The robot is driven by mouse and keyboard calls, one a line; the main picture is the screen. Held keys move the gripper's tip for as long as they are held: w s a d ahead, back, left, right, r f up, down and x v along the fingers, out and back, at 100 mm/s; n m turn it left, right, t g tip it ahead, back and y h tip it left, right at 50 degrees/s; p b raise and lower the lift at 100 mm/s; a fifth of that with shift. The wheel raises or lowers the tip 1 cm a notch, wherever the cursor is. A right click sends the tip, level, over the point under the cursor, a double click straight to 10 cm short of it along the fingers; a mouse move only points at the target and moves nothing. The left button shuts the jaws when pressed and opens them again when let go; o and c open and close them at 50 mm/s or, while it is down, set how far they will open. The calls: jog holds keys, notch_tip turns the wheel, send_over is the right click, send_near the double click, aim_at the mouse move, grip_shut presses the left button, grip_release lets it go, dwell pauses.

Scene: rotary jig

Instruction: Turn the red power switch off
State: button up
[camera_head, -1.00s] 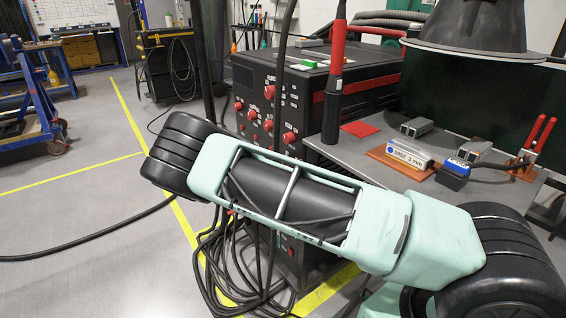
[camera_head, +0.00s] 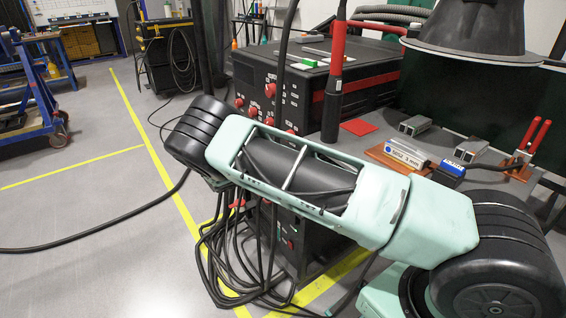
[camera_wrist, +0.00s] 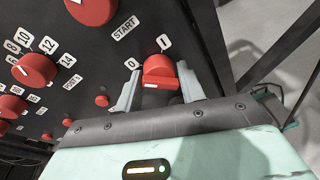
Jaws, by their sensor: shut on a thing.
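The red power switch (camera_wrist: 158,68) is a red rotary knob on the black machine's front, between the labels 0 (camera_wrist: 132,64) and 1 (camera_wrist: 164,42) in the wrist view. A short white mark shows on its lower left part. I cannot tell for sure which label it points to. My gripper (camera_wrist: 160,82) is shut on the switch, with one pale finger on each side of it. In the head view my arm hides both the gripper and the switch. The black machine (camera_head: 285,80) with a red stripe stands behind my arm there.
Other red knobs (camera_wrist: 35,70) sit left of the gripper in the wrist view, one near the START label. Cables (camera_head: 225,265) hang and lie below my arm. A grey worktable (camera_head: 450,190) with blocks and clamps stands at the right. Open floor lies at the left.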

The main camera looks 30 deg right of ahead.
jog(key=shift+w+r, duration=0.25)
dwell(0.3)
jog(key=o, duration=0.7)
jog(key=shift+o, duration=0.9)
jog(key=shift+f, duration=0.1)
jog(key=shift+s+a, duration=0.1)
jog(key=a+r+b, duration=0.1)
jog(key=a+r, duration=0.2)
jog(key=a, duration=1.4)
jog(key=shift+s, duration=0.25)
jog(key=shift+r, duration=0.1)
